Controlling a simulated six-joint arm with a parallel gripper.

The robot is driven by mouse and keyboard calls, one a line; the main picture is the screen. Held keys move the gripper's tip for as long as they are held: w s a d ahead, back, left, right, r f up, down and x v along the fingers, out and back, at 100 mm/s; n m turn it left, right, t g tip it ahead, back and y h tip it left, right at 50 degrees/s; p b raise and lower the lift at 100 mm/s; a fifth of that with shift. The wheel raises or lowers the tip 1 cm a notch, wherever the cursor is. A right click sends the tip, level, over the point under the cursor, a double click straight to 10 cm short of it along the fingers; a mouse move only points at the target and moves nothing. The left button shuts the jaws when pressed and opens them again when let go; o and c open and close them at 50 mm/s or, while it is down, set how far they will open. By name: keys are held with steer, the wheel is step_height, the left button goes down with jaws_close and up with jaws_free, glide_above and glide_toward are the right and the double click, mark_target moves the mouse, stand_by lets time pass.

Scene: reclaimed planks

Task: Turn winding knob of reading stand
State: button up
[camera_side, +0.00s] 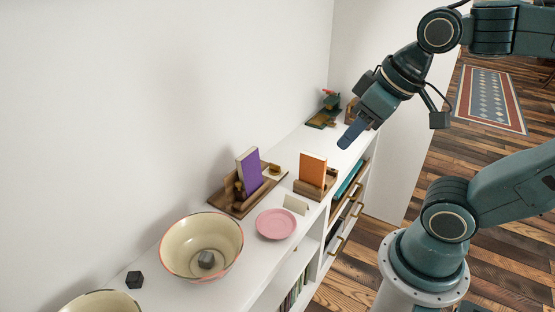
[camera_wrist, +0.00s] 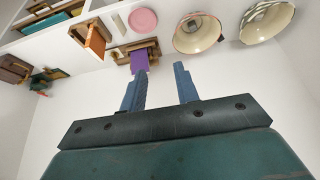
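A wooden stand (camera_side: 236,200) holds an upright purple book (camera_side: 249,171) on the white shelf top by the wall. A second, smaller wooden stand (camera_side: 308,190) holds an orange book (camera_side: 313,169) to its right. I cannot tell which is the reading stand, and no winding knob is clear. In the wrist view, the purple book (camera_wrist: 139,61) shows just beyond the left fingertip, and the orange book (camera_wrist: 96,40) is farther left. My gripper (camera_side: 352,133) is in the air above the shelf, right of both books. In the wrist view, its fingers (camera_wrist: 160,69) are apart, with nothing between them.
A pink plate (camera_side: 276,224), a small card (camera_side: 296,205) and a cream bowl (camera_side: 202,245) holding a grey cube (camera_side: 206,260) are nearer the camera. A dark cube (camera_side: 134,280) and another bowl (camera_side: 101,303) stand left. A green object with red on top (camera_side: 326,109) is at the far end.

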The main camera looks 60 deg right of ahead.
steer(key=w+d+r+g, duration=0.1)
steer(key=w+d+r, duration=0.1)
steer(key=w, duration=0.4)
steer(key=w+d+r+g, duration=0.1)
steer(key=w+d, duration=0.1)
steer(key=w, duration=0.4)
steer(key=g, duration=0.4)
glide_above(275, 165)
step_height(275, 165, down, 28)
steer(key=shift+w+d+r, duration=0.1)
steer(key=shift+w+r, duration=0.05)
step_height(275, 165, down, 14)
steer(key=shift+r, duration=0.1)
jaws_close()
